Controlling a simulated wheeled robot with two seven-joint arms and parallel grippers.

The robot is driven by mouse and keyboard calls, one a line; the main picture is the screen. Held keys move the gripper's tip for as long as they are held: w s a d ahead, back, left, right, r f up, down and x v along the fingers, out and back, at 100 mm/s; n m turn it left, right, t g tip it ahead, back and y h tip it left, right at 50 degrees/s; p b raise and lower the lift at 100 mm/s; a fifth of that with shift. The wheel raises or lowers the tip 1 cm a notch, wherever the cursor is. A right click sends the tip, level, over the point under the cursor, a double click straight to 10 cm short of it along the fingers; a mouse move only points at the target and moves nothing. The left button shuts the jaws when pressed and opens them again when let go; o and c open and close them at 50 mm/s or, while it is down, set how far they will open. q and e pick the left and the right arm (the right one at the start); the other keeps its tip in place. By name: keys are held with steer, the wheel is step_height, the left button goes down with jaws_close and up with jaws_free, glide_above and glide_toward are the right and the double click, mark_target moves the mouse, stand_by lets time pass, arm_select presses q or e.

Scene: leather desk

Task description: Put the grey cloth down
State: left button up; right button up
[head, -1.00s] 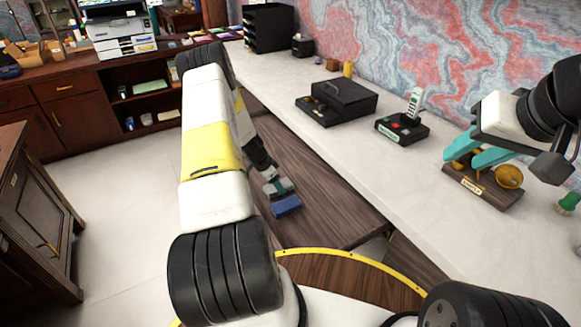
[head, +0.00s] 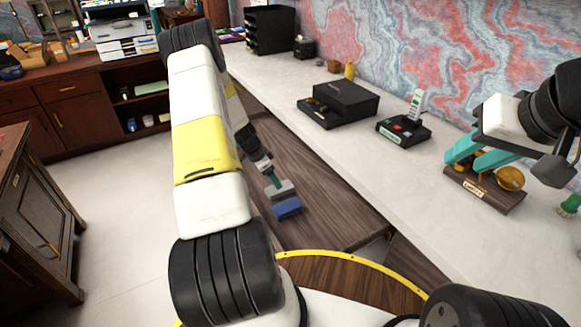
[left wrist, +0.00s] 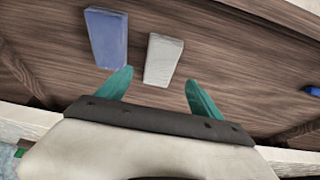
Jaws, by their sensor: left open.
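The grey cloth (head: 281,190) is a small folded block lying flat on the dark wooden surface, beside the blue cloth (head: 288,208). In the left wrist view the grey cloth (left wrist: 163,60) lies just beyond my left gripper (left wrist: 157,88), to the right of the blue cloth (left wrist: 107,38). My left gripper (head: 272,180) is open, its teal fingers apart with nothing between them. My right gripper (head: 462,160) is open and empty, in front of a wooden stand with brass cups on the right.
A white counter (head: 370,170) runs along the marbled wall. It holds a black box (head: 338,103), a desk phone (head: 404,128) and the wooden stand (head: 484,190). A dark cabinet (head: 30,210) stands at left. The wooden surface right of the cloths is clear.

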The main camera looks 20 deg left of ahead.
arm_select(q)
steer(key=s+d+r+n, duration=0.1)
steer(key=s+d+r, duration=0.25)
steer(key=r, duration=0.65)
steer(key=s+d+r+n+t, duration=0.15)
steer(key=d+r, duration=0.25)
steer(key=r, duration=0.7)
steer(key=s+d+r+g, duration=0.1)
steer(key=s+d+r, duration=0.2)
steer(key=r, duration=0.7)
steer(key=s+d+r+n+t, duration=0.1)
steer(key=s+d+r, duration=0.3)
steer(key=s, duration=0.6)
steer(key=s+d+r+n+t, duration=0.1)
steer(key=s+d+r+n, duration=0.3)
steer(key=s+r, duration=0.3)
steer(key=s, duration=0.4)
steer(key=shift+s+d+y, duration=0.25)
steer(key=shift+y, duration=0.15)
